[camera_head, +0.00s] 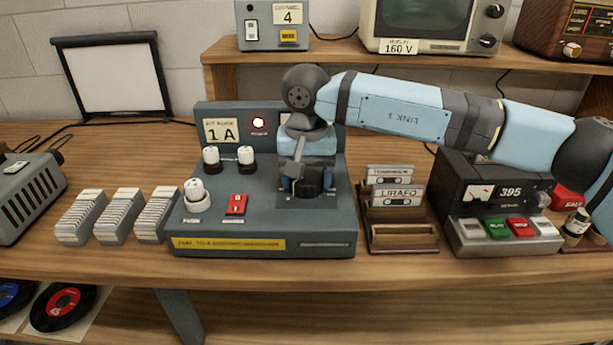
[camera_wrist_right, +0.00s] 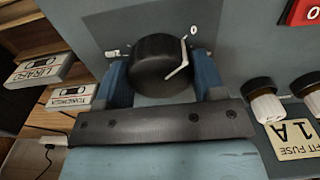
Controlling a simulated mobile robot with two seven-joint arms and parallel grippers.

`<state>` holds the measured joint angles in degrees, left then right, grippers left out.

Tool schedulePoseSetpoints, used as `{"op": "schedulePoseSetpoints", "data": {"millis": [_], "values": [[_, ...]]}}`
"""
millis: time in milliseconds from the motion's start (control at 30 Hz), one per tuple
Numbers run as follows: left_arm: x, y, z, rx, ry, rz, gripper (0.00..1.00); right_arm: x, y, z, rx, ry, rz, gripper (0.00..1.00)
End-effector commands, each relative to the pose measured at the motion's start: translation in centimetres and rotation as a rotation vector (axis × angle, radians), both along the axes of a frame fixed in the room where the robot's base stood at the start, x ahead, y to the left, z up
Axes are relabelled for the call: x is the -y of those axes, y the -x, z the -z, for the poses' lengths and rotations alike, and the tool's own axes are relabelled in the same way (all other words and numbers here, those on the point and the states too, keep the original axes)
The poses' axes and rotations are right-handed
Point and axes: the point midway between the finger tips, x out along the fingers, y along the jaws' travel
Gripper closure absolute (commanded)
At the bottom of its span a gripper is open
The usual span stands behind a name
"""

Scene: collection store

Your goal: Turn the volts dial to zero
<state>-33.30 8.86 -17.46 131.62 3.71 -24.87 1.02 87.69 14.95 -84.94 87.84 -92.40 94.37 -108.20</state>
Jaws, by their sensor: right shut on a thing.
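The volts dial is a round black knob (camera_head: 308,187) on the right part of a grey-blue console (camera_head: 262,222). In the head view my right gripper (camera_head: 305,172) comes down over it and hides much of it and its markings. In the right wrist view the knob (camera_wrist_right: 158,62) sits between the two blue fingers of my right gripper (camera_wrist_right: 160,78), which is shut on it. A white pointer line on the knob runs toward its edge near a white "0" mark (camera_wrist_right: 193,29). Another small white label lies on the knob's other side, too small to read. My left gripper is not in view.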

Motion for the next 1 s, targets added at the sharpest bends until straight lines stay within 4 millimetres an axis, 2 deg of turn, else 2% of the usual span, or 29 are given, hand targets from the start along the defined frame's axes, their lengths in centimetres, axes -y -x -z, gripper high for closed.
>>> {"op": "schedulePoseSetpoints", "data": {"millis": [167, 200, 267, 300, 533, 667, 867, 1000], "values": [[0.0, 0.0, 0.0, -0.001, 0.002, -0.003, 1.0, 0.0, 0.0, 0.0, 0.001, 0.0, -0.001, 0.61], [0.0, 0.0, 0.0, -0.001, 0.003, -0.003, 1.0, 0.0, 0.0, 0.0, 0.001, 0.0, -0.001, 0.28], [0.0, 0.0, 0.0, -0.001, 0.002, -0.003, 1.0, 0.0, 0.0, 0.0, 0.001, 0.0, -0.001, 0.14], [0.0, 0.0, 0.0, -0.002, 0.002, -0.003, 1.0, 0.0, 0.0, 0.0, 0.001, 0.0, -0.001, 0.11], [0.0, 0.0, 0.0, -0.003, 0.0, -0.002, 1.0, 0.0, 0.0, -0.1, 0.0, 0.0, 0.0, 0.11], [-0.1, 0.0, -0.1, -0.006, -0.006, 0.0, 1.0, 0.0, 0.0, -0.9, 0.002, -0.001, 0.0, 0.11], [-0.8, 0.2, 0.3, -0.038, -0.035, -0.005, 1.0, 0.0, 0.0, -4.7, 0.004, -0.001, 0.001, 0.11], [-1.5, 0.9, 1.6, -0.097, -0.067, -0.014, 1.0, 0.0, -0.1, -8.0, 0.003, -0.001, 0.001, 0.11]]}}
